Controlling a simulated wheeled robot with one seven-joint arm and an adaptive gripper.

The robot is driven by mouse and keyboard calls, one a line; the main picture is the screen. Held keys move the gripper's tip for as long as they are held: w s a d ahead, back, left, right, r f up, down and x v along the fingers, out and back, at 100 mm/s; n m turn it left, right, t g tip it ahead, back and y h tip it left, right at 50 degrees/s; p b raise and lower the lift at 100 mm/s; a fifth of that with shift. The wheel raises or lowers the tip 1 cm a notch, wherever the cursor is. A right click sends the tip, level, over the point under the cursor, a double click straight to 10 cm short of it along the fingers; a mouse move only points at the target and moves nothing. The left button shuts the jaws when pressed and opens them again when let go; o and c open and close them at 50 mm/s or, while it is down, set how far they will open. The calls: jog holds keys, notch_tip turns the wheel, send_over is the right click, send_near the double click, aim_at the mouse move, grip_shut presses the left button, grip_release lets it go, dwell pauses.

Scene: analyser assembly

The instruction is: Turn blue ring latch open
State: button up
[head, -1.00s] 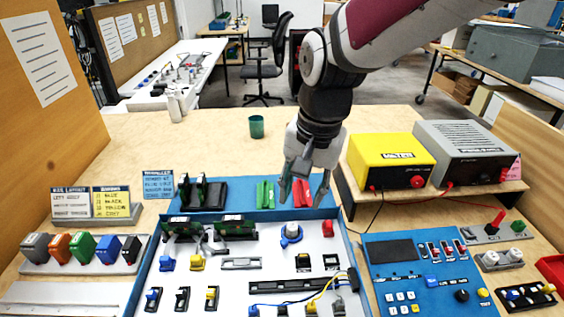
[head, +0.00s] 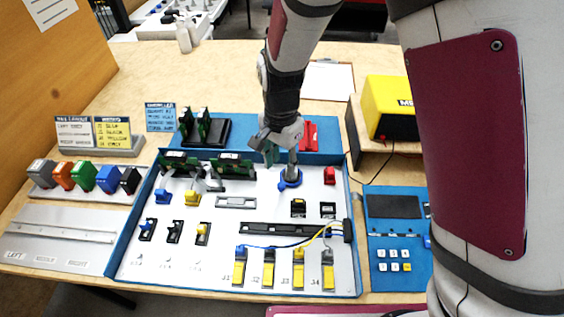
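The blue ring latch (head: 290,182) sits on the white panel of the blue-edged board, right of the two green circuit cards. A small yellow mark shows at its lower left. My gripper (head: 280,158) points down just above and behind the latch, and its fingers look spread apart. One finger with a dark green pad is to the left. A grey upright piece stands directly over the ring; I cannot tell whether it is my other finger or the latch's post. The gripper seems to hold nothing, and contact with the ring is unclear.
Green circuit cards (head: 232,165) stand close to the left of the latch. A red block (head: 329,175) is to its right, and a red holder (head: 309,135) lies behind. A black wire bar (head: 290,229) lies in front. The yellow meter box (head: 390,105) is at the right.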

aim_at(281, 184)
notch_tip(281, 184, down, 8)
jog(key=shift+r+b, duration=0.25)
jog(key=shift+b, duration=0.1)
grip_shut()
